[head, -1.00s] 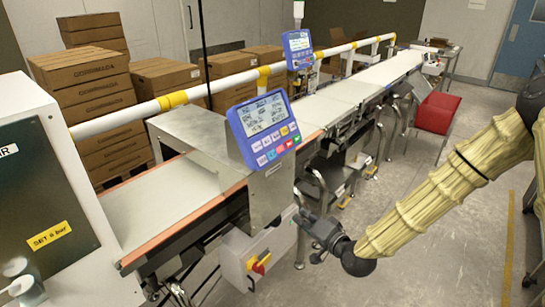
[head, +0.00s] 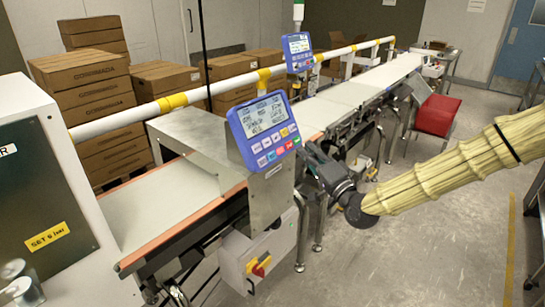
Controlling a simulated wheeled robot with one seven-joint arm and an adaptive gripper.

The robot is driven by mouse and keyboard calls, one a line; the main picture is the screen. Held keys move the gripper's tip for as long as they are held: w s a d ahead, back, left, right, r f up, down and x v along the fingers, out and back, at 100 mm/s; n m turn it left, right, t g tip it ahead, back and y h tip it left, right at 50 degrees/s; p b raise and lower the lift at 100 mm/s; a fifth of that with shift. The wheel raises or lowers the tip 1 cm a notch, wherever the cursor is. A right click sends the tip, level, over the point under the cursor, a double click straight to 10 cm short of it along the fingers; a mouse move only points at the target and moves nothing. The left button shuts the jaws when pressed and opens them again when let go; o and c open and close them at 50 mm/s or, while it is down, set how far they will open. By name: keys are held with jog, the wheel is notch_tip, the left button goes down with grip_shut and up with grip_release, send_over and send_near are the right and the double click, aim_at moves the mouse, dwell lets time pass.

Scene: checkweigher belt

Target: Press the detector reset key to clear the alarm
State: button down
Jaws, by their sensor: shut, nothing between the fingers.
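The blue detector panel (head: 264,129) stands on a steel housing beside the belt, with a lit grey screen and rows of keys. Its lower rows hold white, red, green and blue keys (head: 278,149); their labels are too small to read, so I cannot tell which is the reset key. My gripper (head: 308,152) is shut and empty, just right of the panel's lower right corner, at about the height of the lower keys. A gap shows between its tip and the panel in this view; depth is hard to judge.
A grey switch box (head: 240,262) with a red and yellow rotary switch hangs below the housing. The white belt (head: 150,205) runs under the housing. A second blue panel (head: 298,50) stands farther back. A red bin (head: 437,114) is at right; the floor there is clear.

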aim_at(272, 156)
jog(key=w+a+f+b, duration=0.2)
jog(key=w+a+f, duration=0.2)
jog(key=a, duration=0.2)
jog(key=shift+w+a+b, duration=0.2)
jog(key=shift+w+b, duration=0.1)
jog(key=shift+b, duration=0.1)
dwell(1.2)
jog(key=shift+a+f, duration=0.1)
jog(key=shift+w+a+f+b, duration=0.1)
jog(key=shift+w+a+b, duration=0.1)
jog(key=shift+b, duration=0.2)
jog(key=shift+w+a+f+b, duration=0.15)
jog(key=shift+w+a+b, duration=0.05)
jog(key=shift+a+b, duration=0.1)
dwell(1.2)
jog(key=shift+s+d, duration=0.1)
jog(key=shift+d, duration=0.05)
jog(key=shift+s+d+r, duration=0.35)
jog(key=shift+d, duration=0.15)
dwell(0.4)
